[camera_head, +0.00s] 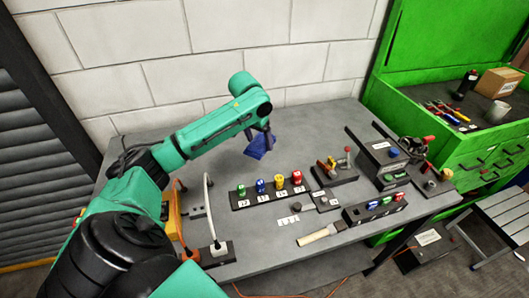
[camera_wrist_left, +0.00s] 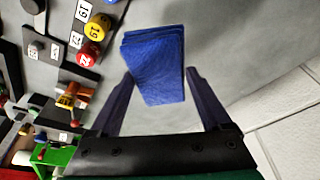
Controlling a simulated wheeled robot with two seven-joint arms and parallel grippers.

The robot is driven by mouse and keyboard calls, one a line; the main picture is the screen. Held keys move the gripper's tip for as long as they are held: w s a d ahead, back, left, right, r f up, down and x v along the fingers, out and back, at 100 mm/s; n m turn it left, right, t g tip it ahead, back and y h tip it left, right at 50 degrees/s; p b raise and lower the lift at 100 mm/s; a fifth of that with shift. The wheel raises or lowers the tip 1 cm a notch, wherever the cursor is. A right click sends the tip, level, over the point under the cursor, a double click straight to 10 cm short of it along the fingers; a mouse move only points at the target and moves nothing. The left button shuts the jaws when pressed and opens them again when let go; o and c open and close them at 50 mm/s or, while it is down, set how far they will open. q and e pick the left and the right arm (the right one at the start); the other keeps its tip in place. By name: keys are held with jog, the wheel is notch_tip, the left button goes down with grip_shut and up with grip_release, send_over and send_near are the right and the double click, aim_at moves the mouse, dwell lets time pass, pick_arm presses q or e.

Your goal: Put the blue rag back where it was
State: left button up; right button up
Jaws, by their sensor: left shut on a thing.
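The blue rag (camera_head: 258,146) hangs from my left gripper (camera_head: 266,134) over the back middle of the grey workbench. In the left wrist view the folded rag (camera_wrist_left: 155,65) sits between the two dark fingers of the left gripper (camera_wrist_left: 162,95), which is shut on it. The rag appears to be above the bench top; its exact height is hard to tell. My right gripper is not in view.
On the grey bench (camera_head: 330,120), a black rack (camera_head: 270,197) holds green, blue, yellow and red sockets in front of the rag. A green tool cabinet (camera_head: 450,140) is at far right. The bench's back middle is clear.

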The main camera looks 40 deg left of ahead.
aim_at(262, 168)
pick_arm(q)
jog(key=f, duration=0.5)
jog(key=f+p, duration=0.1)
jog(key=f, duration=0.5)
jog(key=shift+w+p, duration=0.2)
jog(key=shift+p, duration=0.1)
jog(key=shift+f, duration=0.1)
jog(key=o, duration=1.1)
jog(key=shift+f, duration=0.1)
jog(key=shift+o, duration=0.2)
jog(key=b+v, duration=0.1)
jog(key=v, duration=1.1)
jog(key=shift+w+b, duration=0.1)
jog(key=shift+b, duration=0.2)
